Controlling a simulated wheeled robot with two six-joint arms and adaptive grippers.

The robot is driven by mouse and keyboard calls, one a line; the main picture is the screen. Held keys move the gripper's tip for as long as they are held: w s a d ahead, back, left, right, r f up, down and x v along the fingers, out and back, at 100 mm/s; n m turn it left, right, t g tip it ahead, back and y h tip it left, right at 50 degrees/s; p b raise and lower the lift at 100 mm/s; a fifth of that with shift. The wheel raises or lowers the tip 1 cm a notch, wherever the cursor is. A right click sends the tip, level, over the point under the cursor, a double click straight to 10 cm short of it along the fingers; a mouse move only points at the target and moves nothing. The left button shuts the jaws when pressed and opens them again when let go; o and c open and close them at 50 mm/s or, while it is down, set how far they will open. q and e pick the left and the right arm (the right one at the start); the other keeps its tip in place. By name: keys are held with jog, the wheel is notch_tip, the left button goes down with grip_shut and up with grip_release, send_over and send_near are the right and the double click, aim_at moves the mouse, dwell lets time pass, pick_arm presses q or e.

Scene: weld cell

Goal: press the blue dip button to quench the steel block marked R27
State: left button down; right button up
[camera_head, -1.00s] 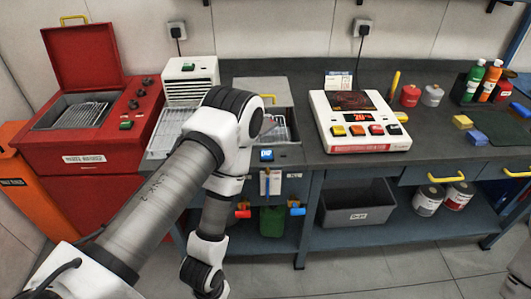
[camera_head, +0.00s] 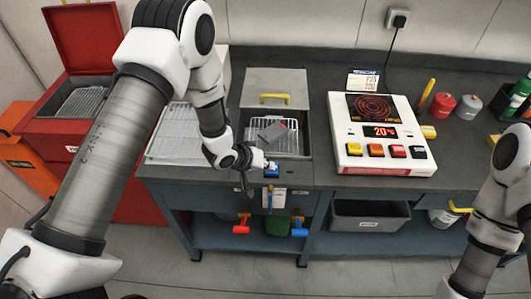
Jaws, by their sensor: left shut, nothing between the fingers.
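The blue dip button (camera_head: 271,173) sits on the front edge of the quench tank (camera_head: 308,118). A grey steel block (camera_head: 272,131) lies tilted on the wire rack (camera_head: 289,143) in the open tank; no marking on it is legible. My left gripper (camera_head: 247,191) is shut and empty, with its dark fingers pointing down at the bench's front edge, just left of the button. I cannot tell whether it touches anything. My right arm shows at the right edge; its gripper is out of view.
A white hot plate (camera_head: 350,150) with coloured buttons and a display reading 20 stands right of the tank. A wire-topped tray (camera_head: 175,150) is left of it. A red oven (camera_head: 62,118) stands at far left. Red and blue valve handles (camera_head: 241,229) hang below the bench edge.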

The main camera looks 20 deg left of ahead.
pick_arm(q)
jog(key=w+r+t+p, duration=0.1)
jog(key=w+r, duration=0.3)
jog(key=r, duration=0.3)
jog(key=b, duration=0.6)
send_over(277, 164)
jog(key=s+a, duration=0.2)
jog(key=s, duration=0.1)
jog(key=f, duration=0.8)
jog(key=shift+w+d, duration=0.15)
jog(key=shift+w, duration=0.1)
jog(key=shift+f+b, duration=0.5)
pick_arm(e)
jog(key=shift+w+a+f, duration=0.1)
jog(key=shift+f, duration=1.2)
jog(key=shift+w+f, duration=0.1)
jog(key=shift+f, duration=1.2)
pick_arm(q)
jog(key=shift+f, duration=0.45)
pick_arm(e)
jog(key=shift+f, duration=0.15)
